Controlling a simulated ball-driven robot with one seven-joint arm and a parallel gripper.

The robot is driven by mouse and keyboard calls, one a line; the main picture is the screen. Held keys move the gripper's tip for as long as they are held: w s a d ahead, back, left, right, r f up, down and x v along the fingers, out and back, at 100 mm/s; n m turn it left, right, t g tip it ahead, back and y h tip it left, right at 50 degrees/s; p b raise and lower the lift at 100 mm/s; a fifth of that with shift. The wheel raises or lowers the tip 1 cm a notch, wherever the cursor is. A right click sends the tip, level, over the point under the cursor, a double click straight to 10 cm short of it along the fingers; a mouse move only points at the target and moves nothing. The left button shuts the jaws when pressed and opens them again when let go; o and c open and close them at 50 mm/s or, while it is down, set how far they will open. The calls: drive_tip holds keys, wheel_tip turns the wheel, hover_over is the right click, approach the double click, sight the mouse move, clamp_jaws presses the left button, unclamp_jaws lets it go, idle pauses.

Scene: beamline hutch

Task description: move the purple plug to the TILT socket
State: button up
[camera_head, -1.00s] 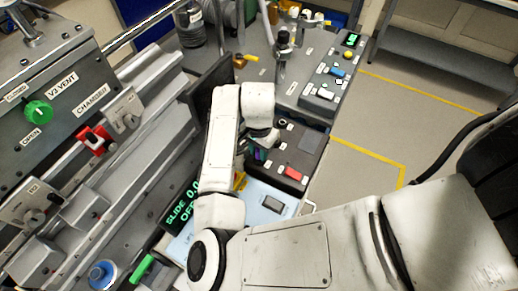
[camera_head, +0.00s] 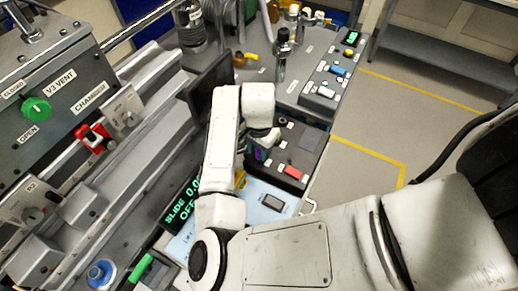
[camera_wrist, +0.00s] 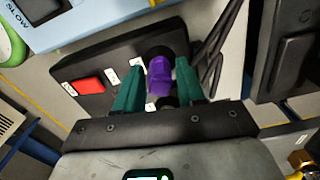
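The purple plug (camera_wrist: 160,78) stands at a dark round socket on a black panel (camera_wrist: 92,64) in the wrist view. My gripper (camera_wrist: 158,82) has its two teal fingers on either side of the plug, with narrow gaps showing, so it looks open around it. In the head view the plug (camera_head: 262,153) is a small purple patch, partly hidden by my gripper (camera_head: 260,150). The black panel (camera_head: 312,139) also shows there, with a round dark socket (camera_head: 283,121) near its far end. The small white labels are too small to read, so I cannot tell which socket is TILT.
A red plug or block (camera_wrist: 86,87) sits on the same panel, and it also shows in the head view (camera_head: 292,172). A pale blue box (camera_head: 255,209) lies nearer me. A dark monitor (camera_head: 210,83) stands left of my arm. A grey control box (camera_head: 328,85) stands beyond the panel.

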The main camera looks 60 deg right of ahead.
drive_tip(key=o, duration=0.3)
wheel_tip(320, 180, up, 11)
drive_tip(key=b, duration=0.1)
idle(0.5)
drive_tip(key=shift+s+f, duration=0.1)
drive_tip(key=shift+f, duration=0.05)
